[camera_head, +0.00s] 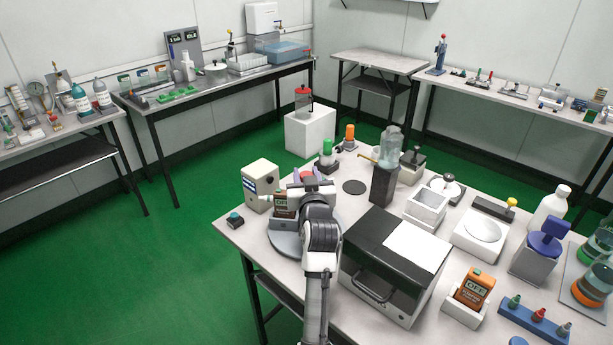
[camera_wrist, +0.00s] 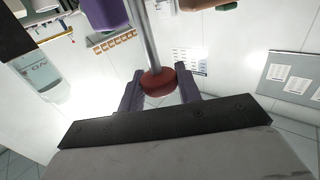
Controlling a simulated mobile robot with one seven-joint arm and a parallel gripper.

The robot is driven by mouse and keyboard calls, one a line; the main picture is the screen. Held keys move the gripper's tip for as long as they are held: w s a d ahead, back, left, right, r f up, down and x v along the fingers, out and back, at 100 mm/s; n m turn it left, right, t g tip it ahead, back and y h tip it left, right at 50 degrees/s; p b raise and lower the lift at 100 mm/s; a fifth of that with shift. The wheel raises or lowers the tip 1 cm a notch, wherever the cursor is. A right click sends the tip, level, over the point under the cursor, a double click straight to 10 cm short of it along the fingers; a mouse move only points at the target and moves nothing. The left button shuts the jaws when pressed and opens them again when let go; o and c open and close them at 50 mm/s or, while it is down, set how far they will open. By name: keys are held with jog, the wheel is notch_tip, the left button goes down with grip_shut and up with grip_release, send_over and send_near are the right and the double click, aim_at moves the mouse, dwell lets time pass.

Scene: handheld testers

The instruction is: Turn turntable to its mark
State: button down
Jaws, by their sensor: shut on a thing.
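The turntable (camera_head: 287,246) is a grey disc near the left corner of the table, partly hidden by my arm. My gripper (camera_head: 306,178) is above the turntable's far side. In the wrist view, my gripper's purple fingers (camera_wrist: 158,88) are on either side of a red knob (camera_wrist: 157,82) on a metal rod (camera_wrist: 149,38), and are shut on it. Where the rod is fixed is hidden in the head view. I cannot make out a mark on the turntable.
A cream box with a display (camera_head: 261,186) stands close behind the turntable at left. A black-and-white case (camera_head: 392,268) is close at right. A dark block bearing a bottle (camera_head: 383,186) stands behind.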

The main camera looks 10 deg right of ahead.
jog(key=shift+f+n+y, duration=0.1)
jog(key=shift+n+y, duration=0.2)
jog(key=shift+y, duration=0.2)
jog(key=c, duration=1)
grip_release()
jog(key=shift+s, duration=0.1)
jog(key=s+b, duration=0.4)
jog(key=s, duration=0.9)
jog(key=shift+s+d, duration=0.15)
jog(key=shift+s, duration=0.15)
jog(key=shift+c, duration=0.2)
